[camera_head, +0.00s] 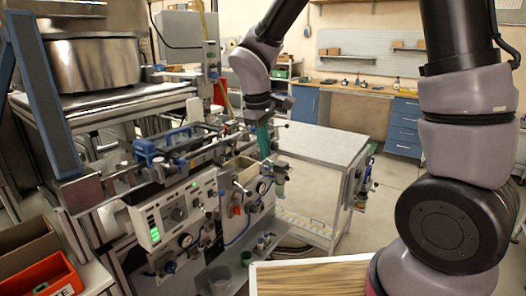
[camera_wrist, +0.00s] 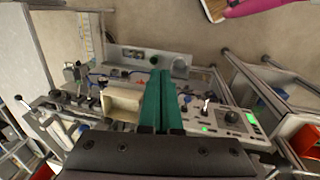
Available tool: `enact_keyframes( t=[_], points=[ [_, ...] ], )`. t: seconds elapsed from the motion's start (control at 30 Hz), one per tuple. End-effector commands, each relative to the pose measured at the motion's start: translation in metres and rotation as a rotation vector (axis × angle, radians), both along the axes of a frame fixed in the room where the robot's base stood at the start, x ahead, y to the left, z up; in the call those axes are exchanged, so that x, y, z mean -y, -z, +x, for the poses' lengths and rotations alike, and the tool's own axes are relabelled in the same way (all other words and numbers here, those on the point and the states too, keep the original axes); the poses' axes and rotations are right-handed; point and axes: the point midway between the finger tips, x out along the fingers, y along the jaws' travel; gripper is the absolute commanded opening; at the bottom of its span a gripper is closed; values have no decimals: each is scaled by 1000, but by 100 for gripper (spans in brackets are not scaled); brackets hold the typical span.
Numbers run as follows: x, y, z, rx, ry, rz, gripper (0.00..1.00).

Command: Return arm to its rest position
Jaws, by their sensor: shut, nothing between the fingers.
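My gripper (camera_head: 265,152) hangs from my raised arm in front of the machine, with its green fingers pointing down. In the wrist view the green fingers (camera_wrist: 161,78) lie side by side, shut, with nothing between them. The machine's control panel (camera_head: 172,212) with green lights is to the left of and below my gripper; it also shows in the wrist view (camera_wrist: 225,120). My arm arches from the right side of the head view up past the top edge and back down to the gripper.
A large metal drum (camera_head: 92,62) stands on the machine at left. A grey metal table (camera_head: 318,143) is behind the gripper. Blue-drawer cabinets (camera_head: 403,128) line the back wall. An orange bin (camera_head: 48,278) is at lower left. A wood-grain surface with a pale rim (camera_head: 310,279) is at the bottom.

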Motion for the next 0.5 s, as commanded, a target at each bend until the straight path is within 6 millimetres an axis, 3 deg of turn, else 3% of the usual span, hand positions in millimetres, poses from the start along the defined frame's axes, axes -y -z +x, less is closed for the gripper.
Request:
enact_keyframes(
  t=[0.27,0.37,0.5],
  points=[
    [9,-9,1,12,40,18,0],
    [30,-32,1,40,139,67,0],
    [76,-78,-7,102,360,179,0]
  ],
)
